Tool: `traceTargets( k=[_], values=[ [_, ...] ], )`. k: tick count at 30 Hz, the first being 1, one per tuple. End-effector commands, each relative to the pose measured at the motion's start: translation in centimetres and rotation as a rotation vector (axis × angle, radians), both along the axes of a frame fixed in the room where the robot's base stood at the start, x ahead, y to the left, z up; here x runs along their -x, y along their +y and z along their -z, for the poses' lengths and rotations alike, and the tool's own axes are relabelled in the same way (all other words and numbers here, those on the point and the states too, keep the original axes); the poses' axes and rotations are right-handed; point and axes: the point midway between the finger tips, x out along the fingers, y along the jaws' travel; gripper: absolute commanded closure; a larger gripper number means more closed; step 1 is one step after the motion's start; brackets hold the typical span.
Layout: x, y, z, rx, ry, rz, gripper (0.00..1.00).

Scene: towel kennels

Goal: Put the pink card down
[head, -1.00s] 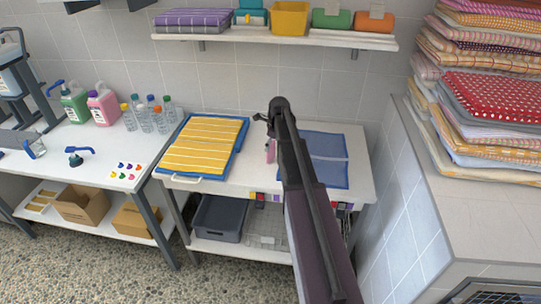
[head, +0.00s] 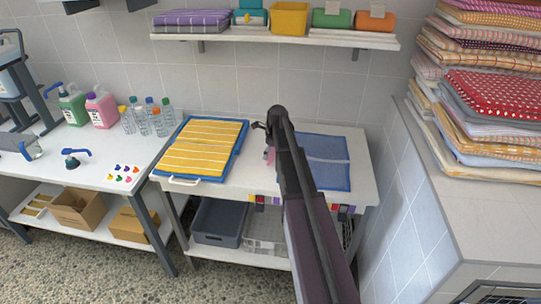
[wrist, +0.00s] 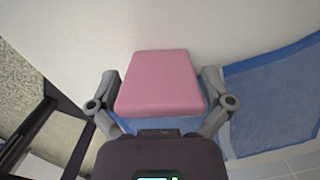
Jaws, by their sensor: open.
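The pink card (wrist: 160,84) lies between the two spread fingers of my gripper (wrist: 160,90) in the wrist view, with a small gap showing on each side. It seems to rest on the white tabletop, though its contact with the surface is hard to see. In the head view a small part of the pink card (head: 269,156) shows just left of my arm. My gripper is open there above the white table (head: 228,184), mostly hidden by the arm.
A blue cloth (head: 328,165) lies right of the card. A blue-edged tray (head: 243,138) with a yellow striped towel (head: 203,147) stands to the left. Small coloured swatches (head: 343,209) line the table's front edge. Tall towel stacks (head: 495,85) stand at the right.

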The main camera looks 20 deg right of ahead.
Motion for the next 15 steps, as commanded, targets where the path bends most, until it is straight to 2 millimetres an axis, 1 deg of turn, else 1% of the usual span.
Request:
traceTargets(
  k=[4, 5, 6, 8, 9, 10, 14, 15],
  values=[
    [0.0, 0.01, 0.0, 0.0, 0.0, 0.0, 0.0],
    [0.0, 0.01, 0.0, 0.0, 0.0, 0.0, 0.06],
    [0.0, 0.02, 0.0, 0.0, 0.0, 0.0, 0.18],
    [0.0, 0.02, 0.01, 0.0, 0.0, 0.0, 0.36],
    [0.0, 0.02, 0.01, 0.0, 0.0, 0.0, 0.48],
    [0.0, 0.02, 0.01, 0.0, 0.0, 0.0, 0.49],
    [0.0, 0.05, 0.02, 0.0, 0.0, -0.001, 0.5],
    [0.0, 0.05, 0.03, 0.0, 0.0, -0.001, 0.57]
  ],
)
